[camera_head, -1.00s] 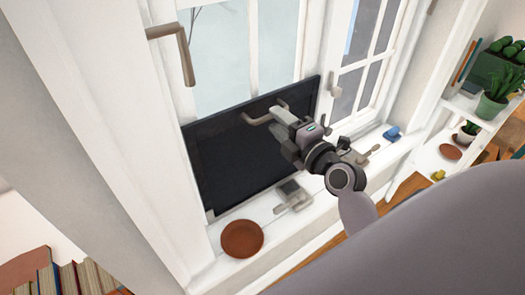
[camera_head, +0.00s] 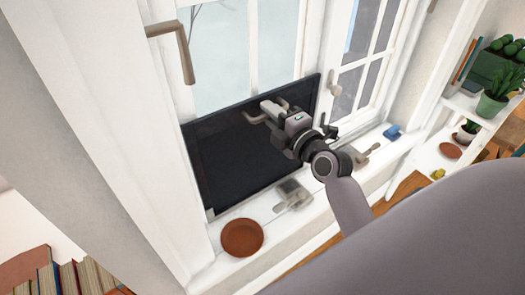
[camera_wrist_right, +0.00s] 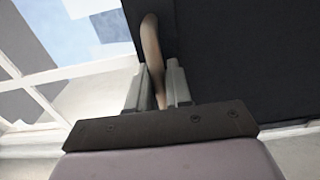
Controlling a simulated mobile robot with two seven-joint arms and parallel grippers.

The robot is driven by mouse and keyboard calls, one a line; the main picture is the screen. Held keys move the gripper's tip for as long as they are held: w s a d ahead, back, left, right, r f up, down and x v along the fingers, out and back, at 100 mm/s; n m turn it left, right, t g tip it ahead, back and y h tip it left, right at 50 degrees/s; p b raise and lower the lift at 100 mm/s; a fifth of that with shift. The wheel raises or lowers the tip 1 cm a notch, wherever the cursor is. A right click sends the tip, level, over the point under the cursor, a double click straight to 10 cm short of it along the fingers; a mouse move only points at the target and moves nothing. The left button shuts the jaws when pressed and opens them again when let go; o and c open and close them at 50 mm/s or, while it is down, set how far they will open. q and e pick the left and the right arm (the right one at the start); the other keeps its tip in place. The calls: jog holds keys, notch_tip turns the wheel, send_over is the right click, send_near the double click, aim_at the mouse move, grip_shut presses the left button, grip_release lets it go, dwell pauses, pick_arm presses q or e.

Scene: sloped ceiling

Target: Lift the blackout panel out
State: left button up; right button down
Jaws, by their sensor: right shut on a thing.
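The blackout panel (camera_head: 225,165) is a flat dark board standing upright on the sill against the lower part of the window. It also fills the right of the right wrist view (camera_wrist_right: 250,60). Its curved beige handle (camera_wrist_right: 152,45) sits between the two fingers of my right gripper (camera_wrist_right: 157,85), which is shut on it. In the head view the right gripper (camera_head: 272,110) covers most of the handle, near the panel's upper right. My left gripper is not in view.
A grey metal latch (camera_head: 291,194) lies at the panel's foot, with another (camera_head: 368,153) further right. A brown dish (camera_head: 242,238) and a blue object (camera_head: 391,132) are on the white sill. A window handle (camera_head: 183,52) juts out upper left. Shelves with plants (camera_head: 494,92) stand at right.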

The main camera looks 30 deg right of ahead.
jog(key=shift+r+p, duration=2.85)
jog(key=shift+r, duration=0.4)
jog(key=shift+r+p, duration=0.6)
jog(key=shift+r, duration=0.8)
jog(key=shift+s, duration=0.1)
jog(key=s+r, duration=0.2)
jog(key=s, duration=0.9)
jog(key=shift+s+d, duration=0.4)
jog(key=shift+d, duration=0.05)
jog(key=shift+r, duration=0.1)
